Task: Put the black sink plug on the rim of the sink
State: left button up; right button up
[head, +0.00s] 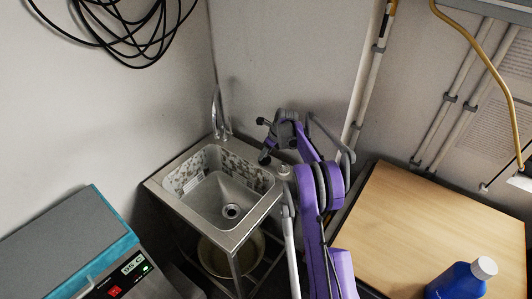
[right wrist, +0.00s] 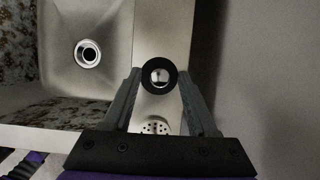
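The black sink plug (right wrist: 148,76) is a round black ring with a shiny metal centre in the right wrist view. It sits between the fingertips of my right gripper (right wrist: 159,78), which touch it on both sides. Below it in that view lies the pale metal rim (right wrist: 163,28) of the sink; whether the plug touches the rim is unclear. My left gripper is not in view.
The sink drain (head: 231,211) is open, and a tap (head: 217,115) stands at the back corner. A wooden table (head: 420,215) with a blue bottle (head: 458,281) is on the right. A grey-topped device (head: 70,245) is at front left. Walls close off the back.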

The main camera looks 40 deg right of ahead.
jog(key=v, duration=1.2)
jog(key=s+a+r+n, duration=0.2)
jog(key=a+r+n, duration=0.15)
jog(key=a, duration=0.35)
jog(key=s+a+r+n, duration=0.2)
jog(key=a+n, duration=0.3)
jog(key=a, duration=0.2)
jog(key=s+a+f+n+h, duration=0.1)
jog(key=s+a+n, duration=1.55)
jog(key=s, duration=0.25)
jog(key=s+a+f+n+t, duration=0.1)
jog(key=s+a+f+n, duration=0.3)
jog(key=s+n, duration=0.3)
jog(key=shift+s+a+f+n, duration=0.3)
jog(key=shift+s+f+n, duration=0.1)
jog(key=shift+s+f, duration=0.5)
jog(key=shift+s+r, duration=0.1)
